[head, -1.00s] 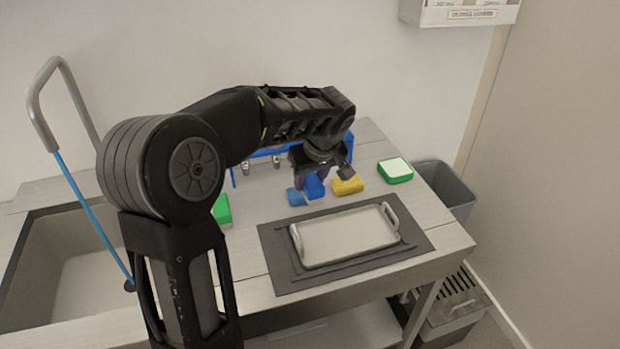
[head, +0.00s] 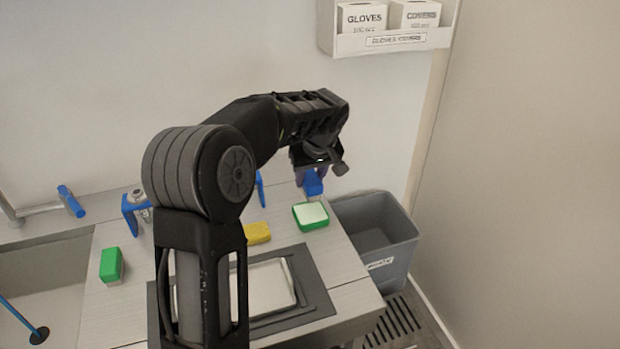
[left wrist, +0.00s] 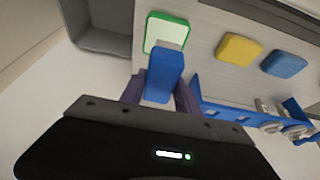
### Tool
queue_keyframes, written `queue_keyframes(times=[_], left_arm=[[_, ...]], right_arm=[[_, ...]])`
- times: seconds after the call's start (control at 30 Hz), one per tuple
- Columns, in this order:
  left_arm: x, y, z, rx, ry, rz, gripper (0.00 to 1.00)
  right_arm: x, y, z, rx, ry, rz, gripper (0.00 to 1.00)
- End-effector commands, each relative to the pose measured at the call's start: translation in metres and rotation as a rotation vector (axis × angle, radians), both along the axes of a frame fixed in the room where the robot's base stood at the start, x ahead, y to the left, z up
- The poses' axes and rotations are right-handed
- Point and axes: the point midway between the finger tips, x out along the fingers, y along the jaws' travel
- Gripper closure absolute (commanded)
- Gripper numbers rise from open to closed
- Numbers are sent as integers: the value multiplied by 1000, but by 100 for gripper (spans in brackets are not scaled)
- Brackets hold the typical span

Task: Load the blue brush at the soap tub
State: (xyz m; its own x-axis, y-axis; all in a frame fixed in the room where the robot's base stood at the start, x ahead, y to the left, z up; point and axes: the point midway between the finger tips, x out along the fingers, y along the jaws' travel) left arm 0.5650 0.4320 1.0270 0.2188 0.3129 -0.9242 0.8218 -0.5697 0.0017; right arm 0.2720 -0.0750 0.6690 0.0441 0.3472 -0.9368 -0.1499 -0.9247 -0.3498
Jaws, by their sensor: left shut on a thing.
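My left gripper (head: 307,174) is shut on the blue brush (head: 314,186), which hangs below the fingers. The soap tub (head: 299,223), green with a white top, sits on the counter just in front of and below the brush in the head view. In the left wrist view the brush (left wrist: 163,78) stands between the purple fingers (left wrist: 162,92), its pale grey end overlapping the near part of the soap tub (left wrist: 152,30). I cannot tell whether it touches the soap. My right gripper is not in view.
A yellow block (head: 258,232) lies left of the tub; a blue block (left wrist: 284,64) shows beyond it in the wrist view. A green block (head: 111,265) lies near the sink. A dark mat (head: 318,297) carries a metal tray (head: 272,288). A grey bin (head: 372,229) stands right of the counter.

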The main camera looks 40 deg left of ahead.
Motion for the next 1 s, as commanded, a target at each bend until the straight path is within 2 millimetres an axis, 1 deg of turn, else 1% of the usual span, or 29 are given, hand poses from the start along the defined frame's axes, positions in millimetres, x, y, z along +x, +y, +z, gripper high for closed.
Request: queue_keyframes(times=[0.17,0.33,0.8,1.0], left_arm=[[0,0,-1,0,0,0,95],[0,0,-7,0,0,-1,95],[0,0,-52,2,1,-1,95],[0,0,-60,1,-1,0,95]], right_arm=[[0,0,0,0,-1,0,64],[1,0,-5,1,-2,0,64],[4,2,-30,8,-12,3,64],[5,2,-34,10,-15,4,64]])
